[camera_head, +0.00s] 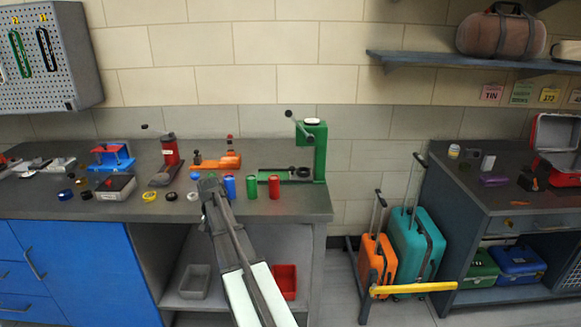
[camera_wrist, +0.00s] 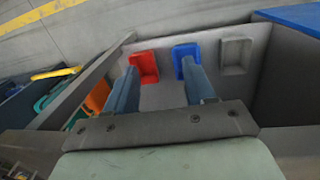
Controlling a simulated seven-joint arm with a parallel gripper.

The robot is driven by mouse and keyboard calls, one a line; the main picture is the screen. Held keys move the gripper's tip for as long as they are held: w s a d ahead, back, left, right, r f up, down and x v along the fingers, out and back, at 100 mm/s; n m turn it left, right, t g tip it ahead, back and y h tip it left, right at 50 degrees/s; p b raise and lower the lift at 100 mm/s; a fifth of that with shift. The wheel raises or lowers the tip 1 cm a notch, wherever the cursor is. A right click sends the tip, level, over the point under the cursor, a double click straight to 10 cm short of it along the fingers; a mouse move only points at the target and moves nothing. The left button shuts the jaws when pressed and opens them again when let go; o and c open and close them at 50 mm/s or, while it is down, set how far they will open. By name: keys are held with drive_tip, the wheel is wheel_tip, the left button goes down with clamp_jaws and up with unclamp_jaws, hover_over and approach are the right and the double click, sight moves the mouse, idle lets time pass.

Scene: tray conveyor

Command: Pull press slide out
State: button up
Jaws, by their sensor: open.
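The green press (camera_head: 316,150) stands upright at the right end of the grey workbench, with a lever and dark knob at its top. Its low slide part (camera_head: 284,175) reaches left from the column and carries a dark round piece near the column. How far the slide sits in or out is too small to tell. My gripper (camera_head: 209,186) is over the bench's front edge, left of the press and apart from it. In the wrist view my gripper (camera_wrist: 158,88) has its two fingers spread, with nothing between them. The press does not show in the wrist view.
Blue (camera_head: 230,187), green (camera_head: 252,188) and red (camera_head: 274,187) cans stand in front of the slide. An orange tool (camera_head: 218,162) is behind my gripper. Red (camera_wrist: 143,66), blue (camera_wrist: 184,52) and grey (camera_wrist: 236,54) bins sit on the shelf below.

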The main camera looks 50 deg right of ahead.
drive_tip(key=w+d+r+m, duration=0.25)
drive_tip(key=d+r, duration=0.55)
drive_tip(key=r, duration=0.5)
wheel_tip(320, 180, up, 10)
drive_tip(key=m+h, duration=0.4)
drive_tip(key=m, duration=0.7)
hover_over(292, 167)
drive_tip(key=w+a, duration=0.2)
drive_tip(key=a, duration=0.3)
drive_tip(key=shift+n+y, duration=0.25)
drive_tip(key=shift+y, duration=0.05)
drive_tip(key=x, duration=1.3)
drive_tip(key=shift+s, duration=0.3)
drive_tip(key=shift+c, duration=0.3)
clamp_jaws()
